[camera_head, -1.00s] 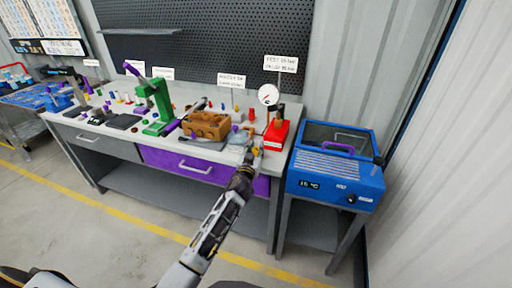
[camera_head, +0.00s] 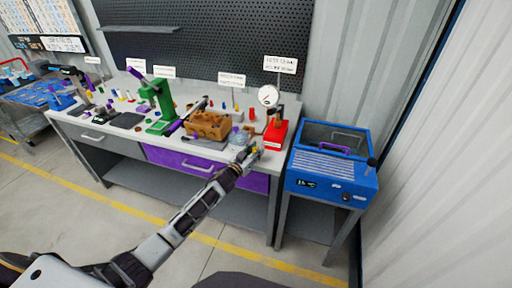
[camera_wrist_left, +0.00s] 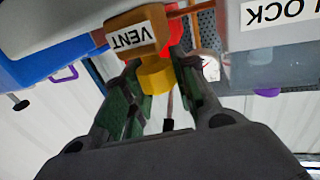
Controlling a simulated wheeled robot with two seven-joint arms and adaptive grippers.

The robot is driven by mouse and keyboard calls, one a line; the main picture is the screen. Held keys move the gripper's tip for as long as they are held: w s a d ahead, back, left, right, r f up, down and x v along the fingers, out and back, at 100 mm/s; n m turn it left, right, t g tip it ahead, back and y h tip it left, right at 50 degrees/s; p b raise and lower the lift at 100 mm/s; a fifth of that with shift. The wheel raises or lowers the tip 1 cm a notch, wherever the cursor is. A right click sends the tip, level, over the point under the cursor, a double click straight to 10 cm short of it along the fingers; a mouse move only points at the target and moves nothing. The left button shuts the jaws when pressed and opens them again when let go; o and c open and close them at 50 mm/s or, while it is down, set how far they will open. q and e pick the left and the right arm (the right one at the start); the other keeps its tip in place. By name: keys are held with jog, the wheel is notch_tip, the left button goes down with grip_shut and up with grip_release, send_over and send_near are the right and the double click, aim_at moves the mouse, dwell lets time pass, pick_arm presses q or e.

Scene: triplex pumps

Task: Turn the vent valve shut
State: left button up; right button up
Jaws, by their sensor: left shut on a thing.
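The yellow vent valve (camera_wrist_left: 156,78) shows in the left wrist view, with a white VENT label on its upper part. My left gripper (camera_wrist_left: 161,90) has its green-padded fingers on both sides of the yellow knob and is shut on it. In the head view, my left gripper (camera_head: 249,156) is at the bench's front right edge, in front of the red test stand (camera_head: 275,135) with its round gauge (camera_head: 268,96). There the valve is small and largely hidden by the gripper. My right gripper is out of view.
A brown block (camera_head: 208,125) and a green press (camera_head: 158,100) stand on the bench left of the gripper. A blue machine (camera_head: 332,180) stands close to the right. The purple drawer (camera_head: 172,158) is below the bench top. The floor in front is clear.

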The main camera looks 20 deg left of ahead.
pick_arm(q)
jog(key=shift+a+r+m+g+h+p, duration=0.15)
jog(key=shift+m+g+h+p, duration=0.3)
jog(key=shift+h, duration=0.35)
jog(key=shift+m+h, duration=0.45)
jog(key=shift+h, duration=0.05)
jog(key=shift+m+g+h, duration=0.35)
jog(key=shift+m+h, duration=0.05)
jog(key=shift+h, duration=0.2)
jog(key=shift+m+g+h, duration=0.8)
jog(key=shift+m+h, duration=0.1)
jog(key=shift+h, duration=0.3)
jog(key=shift+m+g+h+b, duration=0.5)
jog(key=shift+m+g+h, duration=0.1)
jog(key=shift+h, duration=0.1)
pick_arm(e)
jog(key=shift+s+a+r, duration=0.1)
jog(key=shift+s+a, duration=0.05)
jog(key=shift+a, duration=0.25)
pick_arm(q)
jog(key=shift+m+g+h, duration=0.3)
jog(key=shift+g, duration=0.1)
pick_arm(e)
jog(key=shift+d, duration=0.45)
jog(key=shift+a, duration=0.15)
pick_arm(q)
jog(key=o, duration=1)
jog(key=shift+o, duration=0.3)
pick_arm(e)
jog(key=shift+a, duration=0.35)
